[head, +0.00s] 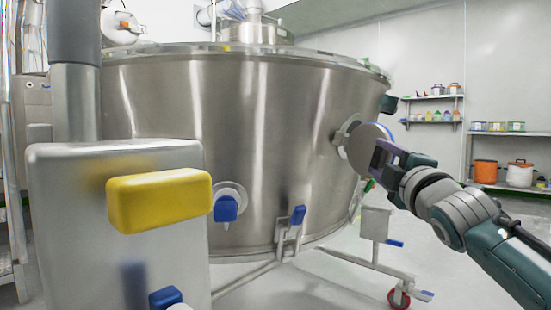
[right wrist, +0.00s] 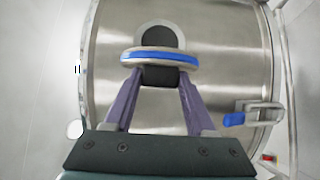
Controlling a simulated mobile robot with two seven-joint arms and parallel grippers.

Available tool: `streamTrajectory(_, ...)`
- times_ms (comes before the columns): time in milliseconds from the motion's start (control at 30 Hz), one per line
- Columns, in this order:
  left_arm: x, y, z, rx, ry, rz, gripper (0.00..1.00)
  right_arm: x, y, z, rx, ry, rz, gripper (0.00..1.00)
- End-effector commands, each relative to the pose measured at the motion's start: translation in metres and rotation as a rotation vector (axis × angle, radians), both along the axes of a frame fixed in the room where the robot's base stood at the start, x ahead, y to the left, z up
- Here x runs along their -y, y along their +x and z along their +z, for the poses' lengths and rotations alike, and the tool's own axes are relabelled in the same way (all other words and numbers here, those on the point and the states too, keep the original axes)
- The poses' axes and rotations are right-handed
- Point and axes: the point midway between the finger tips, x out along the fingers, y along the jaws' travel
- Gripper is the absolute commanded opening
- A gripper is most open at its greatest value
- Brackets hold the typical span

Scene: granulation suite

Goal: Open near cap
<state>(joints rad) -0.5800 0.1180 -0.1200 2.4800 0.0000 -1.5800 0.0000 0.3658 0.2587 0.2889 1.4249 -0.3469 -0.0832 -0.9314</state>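The near cap (head: 368,150) is a round grey disc on the right side of the big steel vessel (head: 240,120), beside a pale port ring (head: 345,132). In the right wrist view, the cap (right wrist: 160,58) is nearly edge-on with a blue band. It stands out at an angle from the port ring (right wrist: 160,28), whose dark centre shows behind it. My right gripper (head: 378,155) is at the cap. Its purple fingers (right wrist: 161,76) close on both sides of a dark block under the disc, seemingly the cap's handle. My left gripper is not in view.
A grey box with a yellow block (head: 158,200) fills the near left. Blue-handled fittings (head: 226,208) sit on the vessel front. A wheeled frame leg (head: 376,222) stands below my right arm. Shelves with containers (head: 500,160) line the right wall. Open floor lies between.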

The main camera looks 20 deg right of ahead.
Motion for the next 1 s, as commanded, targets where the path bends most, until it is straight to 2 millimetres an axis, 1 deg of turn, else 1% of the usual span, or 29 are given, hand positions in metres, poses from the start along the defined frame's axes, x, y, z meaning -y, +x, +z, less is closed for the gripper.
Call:
streamTrajectory(33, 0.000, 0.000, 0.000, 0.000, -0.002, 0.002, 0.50, 0.004, -0.001, -0.001, -0.003, 0.005, -0.010, 0.62)
streamTrajectory(233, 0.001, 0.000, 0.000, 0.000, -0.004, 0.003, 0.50, 0.002, -0.001, 0.000, -0.001, 0.001, -0.006, 0.84)
streamTrajectory(467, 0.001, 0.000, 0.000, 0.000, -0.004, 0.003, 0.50, 0.001, -0.001, 0.000, 0.001, 0.000, -0.003, 0.85)
streamTrajectory(567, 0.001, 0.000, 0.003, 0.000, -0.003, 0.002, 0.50, 0.000, -0.004, 0.001, 0.001, 0.000, -0.002, 0.85)
streamTrajectory(667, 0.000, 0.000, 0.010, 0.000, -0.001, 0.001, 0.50, -0.005, -0.013, -0.001, -0.001, 0.002, -0.002, 0.85)
streamTrajectory(800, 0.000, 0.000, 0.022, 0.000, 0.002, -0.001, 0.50, -0.013, -0.036, -0.005, -0.003, 0.002, -0.002, 0.85)
streamTrajectory(1000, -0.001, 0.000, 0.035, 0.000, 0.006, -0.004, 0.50, -0.025, -0.070, -0.013, -0.003, 0.003, -0.005, 0.85)
